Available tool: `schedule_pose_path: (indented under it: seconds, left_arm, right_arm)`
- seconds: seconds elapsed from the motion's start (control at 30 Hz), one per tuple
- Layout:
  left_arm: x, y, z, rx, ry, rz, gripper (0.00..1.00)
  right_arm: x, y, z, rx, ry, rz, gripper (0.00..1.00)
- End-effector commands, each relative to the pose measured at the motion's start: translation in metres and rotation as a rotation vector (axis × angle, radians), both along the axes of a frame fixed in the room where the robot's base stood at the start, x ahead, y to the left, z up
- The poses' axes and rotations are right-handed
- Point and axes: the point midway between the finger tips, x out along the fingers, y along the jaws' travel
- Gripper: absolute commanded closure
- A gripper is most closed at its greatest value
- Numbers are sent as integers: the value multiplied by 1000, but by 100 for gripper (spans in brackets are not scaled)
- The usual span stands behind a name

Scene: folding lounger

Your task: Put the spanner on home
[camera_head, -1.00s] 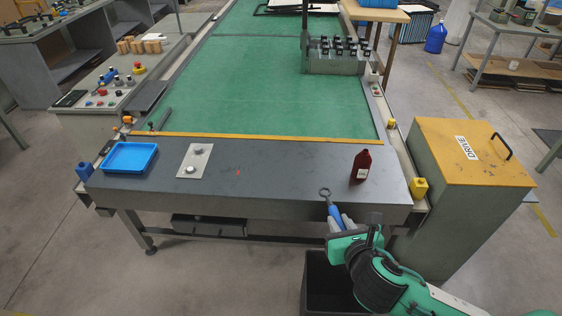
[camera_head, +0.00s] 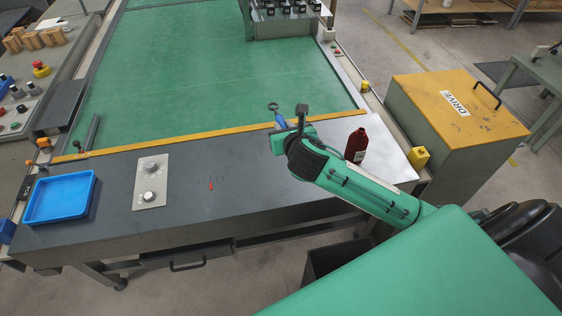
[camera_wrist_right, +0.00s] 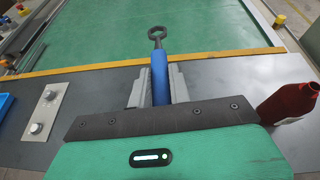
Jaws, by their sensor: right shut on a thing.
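The spanner (camera_head: 273,107) has a grey ring head and a blue handle. My right gripper (camera_head: 281,126) is shut on its handle, with the ring pointing away from me. In the right wrist view the blue handle (camera_wrist_right: 159,76) lies between the two grey fingers, and the ring shows over the green surface. The gripper is near the yellow strip at the back of the grey bench top (camera_head: 240,165). No place marked home can be read; a grey plate with two round knobs (camera_head: 151,182) lies on the bench. My left gripper is not in view.
A dark red bottle (camera_head: 356,145) stands right of the gripper, behind my forearm. A blue tray (camera_head: 60,197) is at the far left. A small red mark (camera_head: 211,186) is on the bare bench middle. A yellow-topped drive box (camera_head: 455,108) stands at the right.

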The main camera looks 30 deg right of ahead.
Motion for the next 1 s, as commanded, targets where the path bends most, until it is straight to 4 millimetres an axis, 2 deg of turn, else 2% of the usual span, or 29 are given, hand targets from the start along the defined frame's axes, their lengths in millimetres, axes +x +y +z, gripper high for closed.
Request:
schedule_pose_path:
  seconds: [0.03,0.1,0.23,0.37,0.43,0.7,0.8,1.0]
  left_arm:
    - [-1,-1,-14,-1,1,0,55]
    - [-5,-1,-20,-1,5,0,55]
    - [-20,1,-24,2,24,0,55]
    - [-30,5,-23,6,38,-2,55]
    - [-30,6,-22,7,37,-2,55]
    - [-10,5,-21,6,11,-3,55]
    - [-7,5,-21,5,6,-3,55]
    - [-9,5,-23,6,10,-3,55]
  right_arm:
    - [15,-10,-9,7,-4,-22,100]
    - [29,-21,-11,15,-5,-43,100]
    - [43,-31,-15,24,-3,-64,100]
    - [45,-33,-36,28,2,-69,100]
    - [44,-33,-55,28,4,-70,100]
    - [43,-32,-127,29,3,-68,100]
    - [43,-32,-148,28,1,-69,100]
    - [43,-33,-168,26,-3,-68,100]
